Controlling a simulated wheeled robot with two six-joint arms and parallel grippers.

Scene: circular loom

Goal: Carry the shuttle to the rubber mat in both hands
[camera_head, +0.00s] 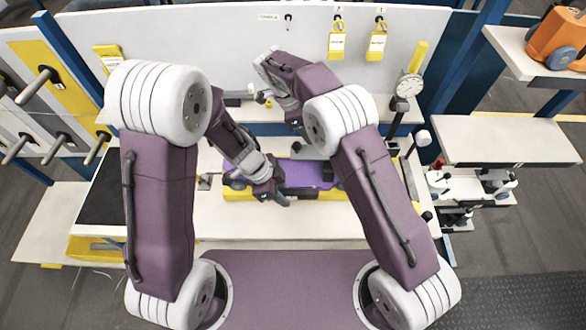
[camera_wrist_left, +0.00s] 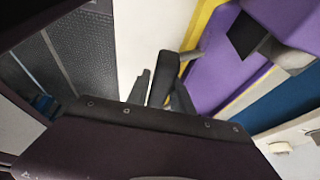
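The shuttle (camera_head: 312,172) is a long purple body with dark parts, lying level along a yellow support (camera_head: 312,194) on the pale bench. In the left wrist view the shuttle (camera_wrist_left: 222,70) shows at the right, with a black band near the top. My left gripper (camera_head: 274,192) is at the left part of the shuttle; in the left wrist view its dark fingers (camera_wrist_left: 163,88) are beside the yellow edge, and no grip shows. My right gripper (camera_head: 298,128) is small, behind the shuttle's middle; its fingers cannot be made out. A black mat (camera_head: 100,194) lies on the bench's left end.
A pale back panel (camera_head: 230,40) with yellow tags stands behind the bench. A dial gauge (camera_head: 408,86) stands at the back right. A shelf (camera_head: 500,140) and small bobbin-like items (camera_head: 470,188) are at the right. The bench front (camera_head: 290,226) is clear.

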